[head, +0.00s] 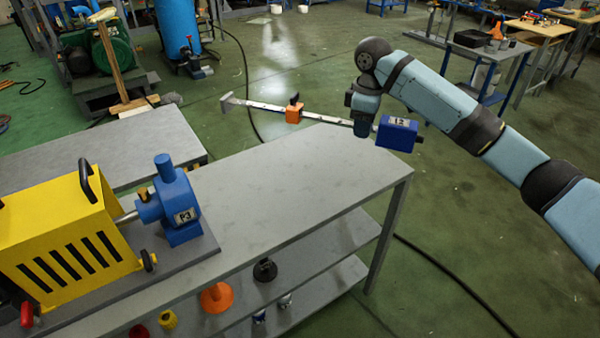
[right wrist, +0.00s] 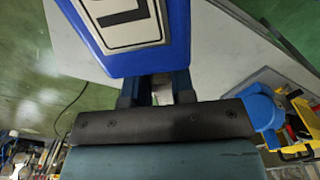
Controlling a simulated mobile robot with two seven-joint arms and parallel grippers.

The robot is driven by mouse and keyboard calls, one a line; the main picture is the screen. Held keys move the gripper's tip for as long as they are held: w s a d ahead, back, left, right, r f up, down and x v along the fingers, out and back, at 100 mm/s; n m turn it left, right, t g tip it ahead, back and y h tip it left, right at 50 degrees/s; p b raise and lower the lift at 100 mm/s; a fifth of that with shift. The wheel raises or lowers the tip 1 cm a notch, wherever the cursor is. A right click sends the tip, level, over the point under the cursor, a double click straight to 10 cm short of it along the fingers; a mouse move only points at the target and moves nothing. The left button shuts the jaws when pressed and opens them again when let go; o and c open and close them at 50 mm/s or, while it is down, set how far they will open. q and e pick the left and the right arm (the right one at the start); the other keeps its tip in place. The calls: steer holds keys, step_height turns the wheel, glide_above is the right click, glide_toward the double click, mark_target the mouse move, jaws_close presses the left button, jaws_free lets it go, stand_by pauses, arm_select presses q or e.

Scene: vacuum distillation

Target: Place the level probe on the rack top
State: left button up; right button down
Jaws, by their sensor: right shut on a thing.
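The level probe has a blue labelled head (head: 397,134), a long thin pale rod and an orange block (head: 293,113) on the rod. My right gripper (head: 364,128) is shut on the level probe near its blue head. The probe lies roughly level in the air, its rod pointing left past the back edge of the rack top (head: 290,180). In the right wrist view the blue head (right wrist: 125,35) fills the upper middle, just beyond my gripper's fingers (right wrist: 155,92). The exact grip contact is hidden. My left gripper is not in view.
A yellow cage (head: 65,240) and blue pump (head: 178,205) stand on the rack's left part. The rack top's middle and right are bare. A lower shelf holds an orange cone-shaped item (head: 216,297) and other small parts. Another grey table (head: 110,150) stands behind left.

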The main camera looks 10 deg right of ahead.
steer(key=w+r+n, duration=0.1)
steer(key=n, duration=0.1)
steer(key=b, duration=0.2)
glide_above(354, 190)
step_height(354, 190, down, 13)
steer(key=shift+w+d+f, duration=0.1)
steer(key=shift+w+f, duration=0.05)
steer(key=shift+f, duration=0.6)
step_height(354, 190, down, 5)
steer(key=shift+f+b, duration=0.1)
steer(key=shift+b, duration=0.3)
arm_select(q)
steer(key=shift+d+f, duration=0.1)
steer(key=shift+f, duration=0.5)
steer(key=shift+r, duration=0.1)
arm_select(e)
steer(key=c, duration=1)
jaws_free()
steer(key=shift+o, duration=0.2)
